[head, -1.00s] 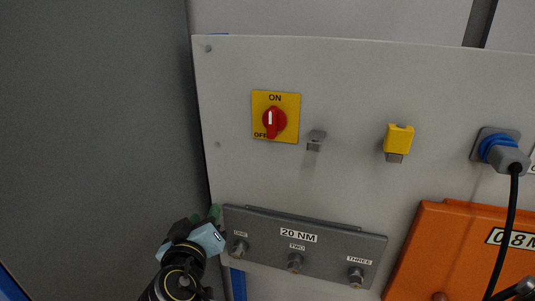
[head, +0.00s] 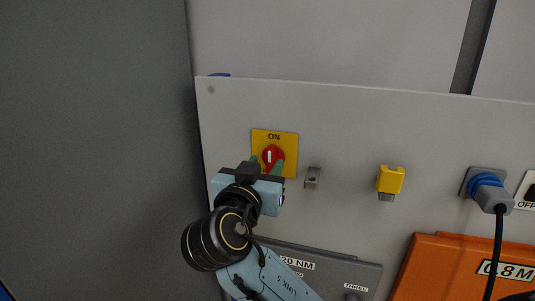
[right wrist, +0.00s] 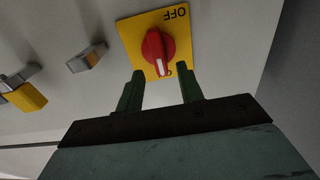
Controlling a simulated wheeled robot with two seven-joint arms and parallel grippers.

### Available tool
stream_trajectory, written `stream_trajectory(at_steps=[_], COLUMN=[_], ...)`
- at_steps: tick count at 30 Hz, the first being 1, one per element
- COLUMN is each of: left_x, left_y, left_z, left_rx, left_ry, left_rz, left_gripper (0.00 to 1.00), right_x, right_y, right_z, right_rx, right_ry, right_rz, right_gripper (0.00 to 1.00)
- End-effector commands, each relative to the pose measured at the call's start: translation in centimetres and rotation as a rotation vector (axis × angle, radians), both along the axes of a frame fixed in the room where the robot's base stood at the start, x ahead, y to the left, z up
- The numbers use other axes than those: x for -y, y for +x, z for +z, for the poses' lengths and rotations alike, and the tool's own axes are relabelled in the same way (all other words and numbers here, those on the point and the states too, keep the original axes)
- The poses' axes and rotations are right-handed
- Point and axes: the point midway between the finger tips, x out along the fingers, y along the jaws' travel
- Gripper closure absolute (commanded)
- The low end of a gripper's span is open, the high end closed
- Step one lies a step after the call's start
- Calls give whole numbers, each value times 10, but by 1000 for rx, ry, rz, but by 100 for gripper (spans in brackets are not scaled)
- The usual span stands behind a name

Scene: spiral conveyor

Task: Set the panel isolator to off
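The panel isolator is a red rotary knob (head: 272,156) on a yellow plate (head: 289,139) on the light grey panel. Its white mark points up towards ON in the head view. The OFF label is hidden there behind my right gripper (head: 267,165). In the right wrist view the knob (right wrist: 154,47) appears upside down, with OFF at the top and the mark pointing down. My right gripper (right wrist: 161,71) is open, its two green fingers apart and their tips close to the knob's marked end. Nothing is held; contact cannot be told. My left gripper is not in view.
Right of the isolator are a small metal latch (head: 312,178), a yellow-capped fitting (head: 390,181) and a blue-grey plug (head: 489,188) with a hanging black cable. Below are a grey 20 NM plate (head: 340,270) and an orange box (head: 430,262). A dark wall (head: 95,140) stands left.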

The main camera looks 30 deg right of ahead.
Motion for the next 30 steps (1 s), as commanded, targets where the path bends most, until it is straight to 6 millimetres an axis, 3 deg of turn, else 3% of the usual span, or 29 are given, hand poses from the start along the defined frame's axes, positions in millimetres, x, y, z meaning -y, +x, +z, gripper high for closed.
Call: stream_trajectory(at_steps=[6, 17, 25, 30], left_x=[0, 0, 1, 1], left_y=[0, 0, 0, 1], left_z=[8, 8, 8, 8], left_rx=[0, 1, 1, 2], left_ry=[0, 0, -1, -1], left_rz=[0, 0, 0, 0], left_gripper=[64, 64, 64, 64], right_x=[19, 22, 22, 22], right_y=[16, 19, 19, 19], right_z=[0, -1, -1, -1], right_rx=[-2, -1, -1, -2], right_ry=[-3, -1, -1, -2], right_rz=[-1, 1, 1, 0], right_gripper=[63, 63, 98, 100])
